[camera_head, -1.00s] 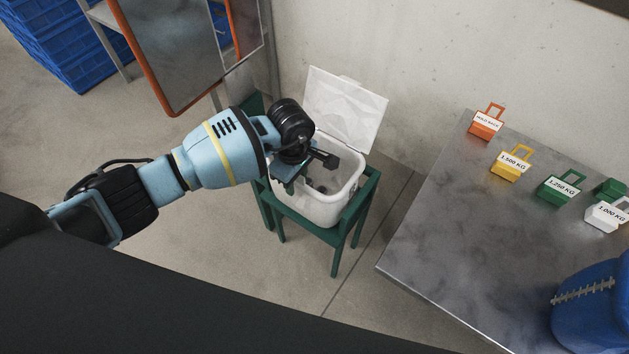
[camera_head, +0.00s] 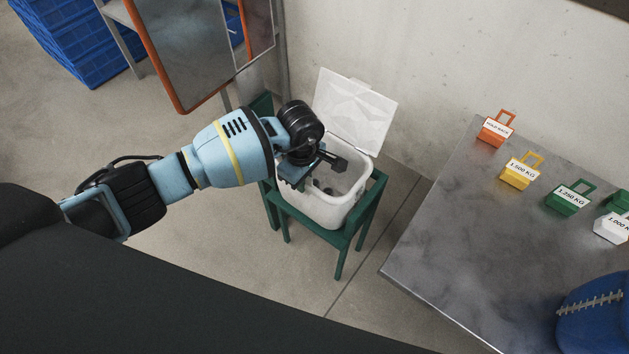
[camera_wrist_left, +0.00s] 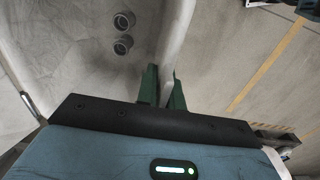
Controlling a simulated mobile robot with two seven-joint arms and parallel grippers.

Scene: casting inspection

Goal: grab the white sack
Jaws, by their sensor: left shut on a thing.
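A white tub-like container (camera_head: 335,212) with its lid (camera_head: 352,110) tipped open stands on a green stool-like stand; no cloth sack shows clearly. My left gripper (camera_head: 312,174) is at the container's near left rim. In the left wrist view, my gripper's green fingers (camera_wrist_left: 163,90) lie one on each side of the white wall (camera_wrist_left: 175,40), shut on it. Two round grey fittings (camera_wrist_left: 123,32) show inside the container. My right gripper is not in view.
The green stand (camera_head: 345,240) is close to the concrete wall. At right, a metal table (camera_head: 450,230) bears handled blocks in orange (camera_head: 495,131), yellow (camera_head: 518,174), green (camera_head: 568,200) and white (camera_head: 612,228), and a blue bag (camera_head: 592,320). A framed panel (camera_head: 190,50) hangs behind my left arm.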

